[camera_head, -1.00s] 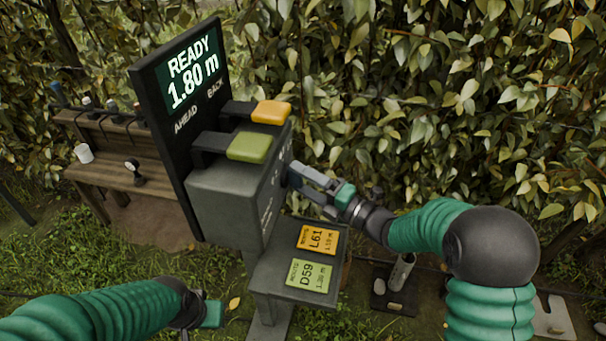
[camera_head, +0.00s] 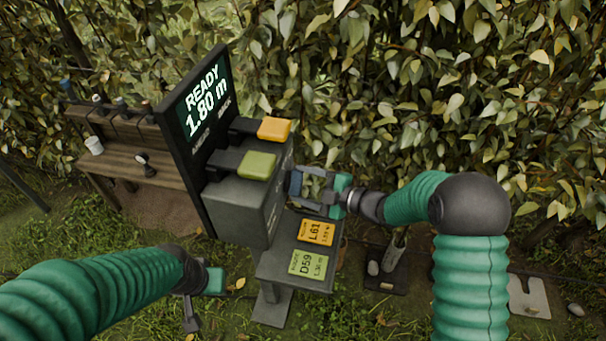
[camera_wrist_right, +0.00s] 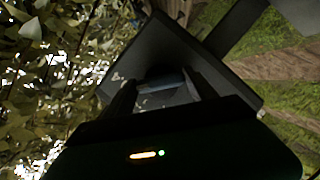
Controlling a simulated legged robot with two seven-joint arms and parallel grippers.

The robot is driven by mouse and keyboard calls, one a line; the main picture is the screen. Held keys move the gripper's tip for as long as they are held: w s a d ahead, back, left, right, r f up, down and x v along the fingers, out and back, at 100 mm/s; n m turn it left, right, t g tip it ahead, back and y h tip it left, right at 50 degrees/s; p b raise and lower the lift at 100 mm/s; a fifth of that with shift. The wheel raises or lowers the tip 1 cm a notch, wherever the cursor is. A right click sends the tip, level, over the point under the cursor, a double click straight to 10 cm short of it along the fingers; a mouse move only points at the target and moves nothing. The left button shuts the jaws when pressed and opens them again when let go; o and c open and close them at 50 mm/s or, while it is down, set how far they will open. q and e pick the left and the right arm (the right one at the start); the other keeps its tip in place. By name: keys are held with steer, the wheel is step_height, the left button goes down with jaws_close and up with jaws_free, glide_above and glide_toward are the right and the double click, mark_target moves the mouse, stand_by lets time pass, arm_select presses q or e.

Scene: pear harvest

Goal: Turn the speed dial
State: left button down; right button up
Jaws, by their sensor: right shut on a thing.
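A grey control box (camera_head: 237,214) stands on a post, with a dark screen (camera_head: 205,108) reading "READY 1.80 m". A green lever pad (camera_head: 257,166) and an orange one (camera_head: 274,129) stick out above it. My right gripper (camera_head: 297,183) is at the box's right side face, its two fingers around the speed dial. In the right wrist view the dial (camera_wrist_right: 163,76) is dark and partly hidden between the fingers, against the box face (camera_wrist_right: 215,60). My left gripper (camera_head: 211,281) hangs low at the left, away from the box; its fingers are unclear.
A shelf below the box carries an orange card (camera_head: 316,232), "L61", and a green card (camera_head: 308,266), "D59". A wooden bench (camera_head: 128,165) with a white cup (camera_head: 94,145) stands behind at left. Dense leaves (camera_head: 420,90) fill the back and right.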

steer(key=shift+d+f+m+g+p, duration=0.15)
steer(key=shift+m+g+p, duration=0.25)
steer(key=shift+m+p, duration=0.45)
steer(key=shift+f, duration=0.1)
steer(key=shift+s, duration=0.1)
steer(key=o, duration=1.4)
steer(key=shift+c, duration=0.2)
steer(key=shift+w, duration=0.2)
steer(key=shift+s, duration=0.1)
